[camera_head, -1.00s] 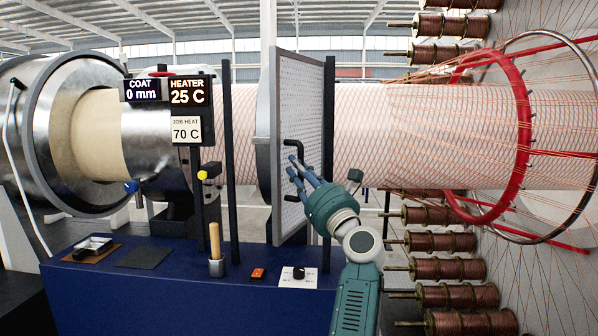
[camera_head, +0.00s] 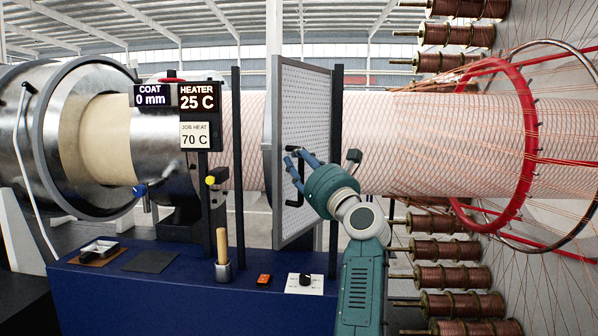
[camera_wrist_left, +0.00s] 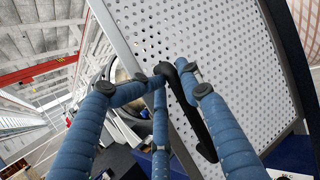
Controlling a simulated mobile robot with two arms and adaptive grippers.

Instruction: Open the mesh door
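The mesh door (camera_head: 303,90) is a pale perforated panel in a grey frame, standing at a slant beside a dark post. Its left edge looks nearer to me than its right. A black bar handle (camera_head: 293,199) is on its face; the handle also shows in the left wrist view (camera_wrist_left: 196,122), against the perforated panel (camera_wrist_left: 225,50). My left gripper (camera_head: 294,163) is at the handle. In the left wrist view its blue fingers (camera_wrist_left: 168,78) curl in around the handle's upper part. The exact finger contact is partly hidden. My right gripper does not show.
A blue bench (camera_head: 150,300) carries a wooden-handled tool in a cup (camera_head: 222,250), an orange switch (camera_head: 264,280) and a knob plate (camera_head: 304,284). Dark posts (camera_head: 237,150) stand beside the door. Wire spools (camera_head: 450,275) and a red ring (camera_head: 527,150) are at the right.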

